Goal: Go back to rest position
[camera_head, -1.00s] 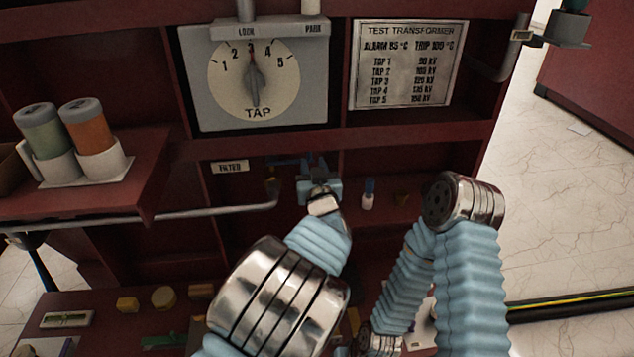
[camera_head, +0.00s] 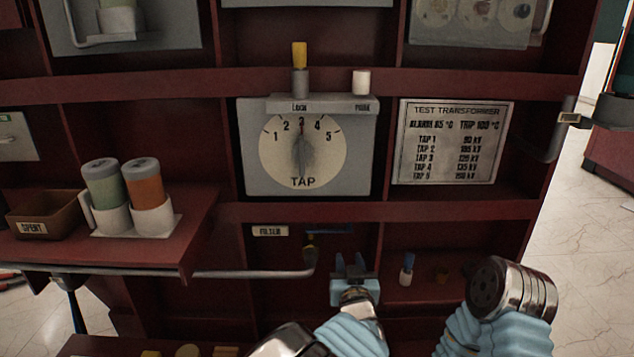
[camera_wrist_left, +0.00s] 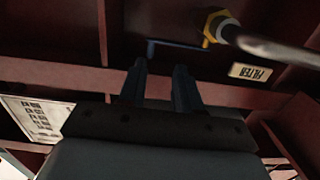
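My left gripper (camera_head: 351,262) is in front of the lower shelf of the dark red cabinet, its two dark fingers apart and nothing visible between them. In the left wrist view its fingers (camera_wrist_left: 160,82) point toward the cabinet, clear of the pipe. A silver arm joint and blue sleeve of mine stand at the lower right of the head view. My right gripper is not visible.
A grey pipe (camera_head: 250,273) with a yellow fitting (camera_wrist_left: 214,26) runs close by the left gripper, near the FILTER label (camera_head: 270,231). A side shelf holds two canisters (camera_head: 143,186) and a SPENT bin (camera_head: 46,216). A small blue-and-white item (camera_head: 407,269) stands right of the gripper.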

